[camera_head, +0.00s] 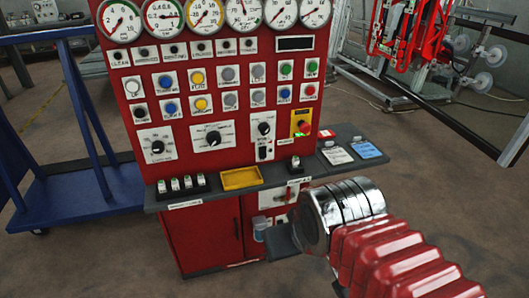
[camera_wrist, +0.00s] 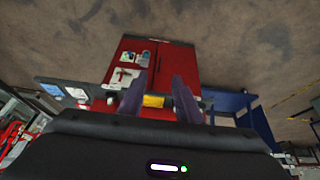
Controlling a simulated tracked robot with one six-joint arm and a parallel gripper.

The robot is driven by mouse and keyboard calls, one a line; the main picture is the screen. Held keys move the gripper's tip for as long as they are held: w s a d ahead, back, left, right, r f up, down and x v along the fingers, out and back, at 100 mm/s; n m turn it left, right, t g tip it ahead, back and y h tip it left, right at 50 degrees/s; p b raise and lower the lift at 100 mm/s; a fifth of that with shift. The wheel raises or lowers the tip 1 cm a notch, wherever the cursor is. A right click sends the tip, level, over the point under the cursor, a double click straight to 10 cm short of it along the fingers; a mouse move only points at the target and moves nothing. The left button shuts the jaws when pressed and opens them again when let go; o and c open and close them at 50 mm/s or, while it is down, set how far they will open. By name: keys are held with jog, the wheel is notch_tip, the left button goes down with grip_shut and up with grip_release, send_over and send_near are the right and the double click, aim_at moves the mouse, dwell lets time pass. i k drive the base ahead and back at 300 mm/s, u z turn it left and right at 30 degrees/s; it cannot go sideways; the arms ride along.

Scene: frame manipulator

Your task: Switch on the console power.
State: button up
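The red console (camera_head: 225,160) stands in the middle of the head view, with gauges, coloured buttons, black knobs and a grey ledge.
A yellow tray (camera_head: 241,179) and several small black switches (camera_head: 182,184) are on the ledge. A red emergency button (camera_head: 304,128) sits on a yellow plate above. A blue cart (camera_head: 75,200) stands left; a red frame machine (camera_head: 415,35) is behind right. The front floor is clear.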

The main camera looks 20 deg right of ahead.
aim_at(262, 150)
jog(key=k, duration=0.65)
jog(key=u, duration=0.1)
jog(key=i, duration=0.85)
jog(key=u, duration=0.65)
jog(key=i, duration=0.6)
jog(key=u, duration=0.3)
